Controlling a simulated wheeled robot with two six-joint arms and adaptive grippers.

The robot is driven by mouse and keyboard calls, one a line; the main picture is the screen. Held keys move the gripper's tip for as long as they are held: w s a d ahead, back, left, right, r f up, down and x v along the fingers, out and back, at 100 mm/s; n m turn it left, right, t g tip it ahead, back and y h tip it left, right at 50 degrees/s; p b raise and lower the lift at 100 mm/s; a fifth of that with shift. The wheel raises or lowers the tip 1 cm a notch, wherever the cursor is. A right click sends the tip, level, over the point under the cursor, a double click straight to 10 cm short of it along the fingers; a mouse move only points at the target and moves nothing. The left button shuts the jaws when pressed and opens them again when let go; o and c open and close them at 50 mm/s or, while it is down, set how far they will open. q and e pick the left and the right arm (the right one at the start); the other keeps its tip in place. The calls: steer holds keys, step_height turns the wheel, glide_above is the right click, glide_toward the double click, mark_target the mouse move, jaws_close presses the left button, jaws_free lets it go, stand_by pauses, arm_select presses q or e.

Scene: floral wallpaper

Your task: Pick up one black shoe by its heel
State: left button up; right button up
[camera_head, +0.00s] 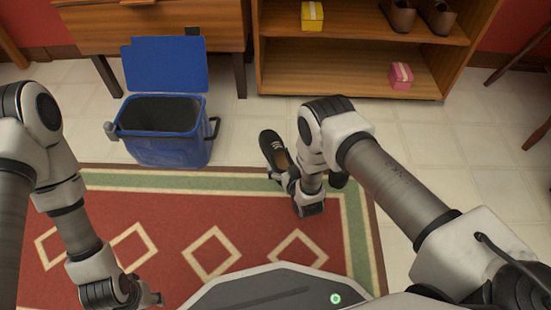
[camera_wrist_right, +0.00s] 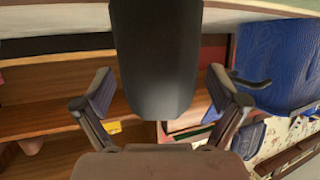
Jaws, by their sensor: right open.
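A black shoe (camera_head: 273,148) with pale laces lies at the rug's far edge in the head view, its toe pointing away from me. A second dark shoe (camera_head: 338,180) shows only in part behind my right arm. My right gripper (camera_head: 306,186) is low beside the near end of the first shoe, mostly hidden by its own wrist. In the right wrist view its fingers (camera_wrist_right: 165,100) are spread apart. A dark rounded shape between them is probably a shoe, but I cannot tell which. My left gripper (camera_head: 150,298) is over the rug at lower left, its opening unclear.
A blue bin (camera_head: 165,150) with its lid up stands left of the shoes. A wooden shelf (camera_head: 350,72) behind holds brown shoes (camera_head: 420,14), a yellow box (camera_head: 312,15) and a pink box (camera_head: 400,76). The red rug (camera_head: 180,215) is mostly clear.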

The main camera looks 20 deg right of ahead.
steer(key=shift+w+f, duration=0.55)
steer(key=shift+w, duration=0.1)
steer(key=shift+w+r, duration=0.1)
steer(key=shift+w, duration=0.05)
arm_select(q)
steer(key=shift+w+f, duration=0.25)
steer(key=shift+f, duration=0.45)
arm_select(e)
steer(key=shift+r, duration=0.1)
steer(key=shift+c, duration=0.4)
steer(key=c, duration=1.4)
steer(key=shift+r, duration=0.1)
